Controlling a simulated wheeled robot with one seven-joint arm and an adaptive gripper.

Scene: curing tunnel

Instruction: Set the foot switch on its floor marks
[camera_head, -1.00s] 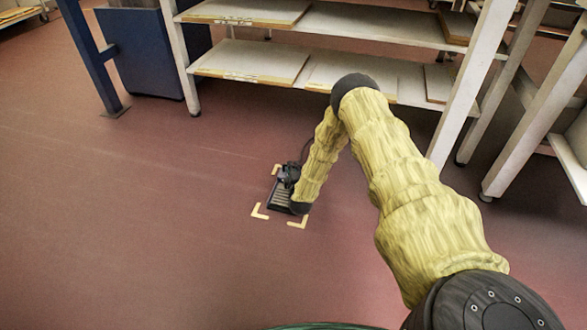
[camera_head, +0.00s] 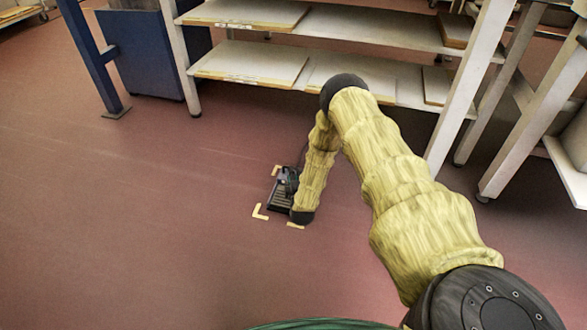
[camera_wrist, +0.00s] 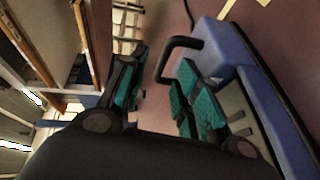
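The foot switch (camera_head: 279,201) is a low dark box with a ribbed top, on the floor among the pale corner marks (camera_head: 259,212) in the head view. My arm hides its right side. In the wrist view the foot switch (camera_wrist: 274,105) shows a blue body and a black loop handle. My gripper (camera_wrist: 158,88) is at the switch, its teal-padded fingers apart, with the handle close to the right finger. I see nothing clamped between the pads. My arm partly covers the near right mark, and the far right corner is hidden.
A white shelf rack (camera_head: 345,75) with flat boards stands just behind the switch. A blue bin (camera_head: 155,55) and blue post are at the far left. Another white rack (camera_head: 535,115) stands at the right. The floor at left is clear.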

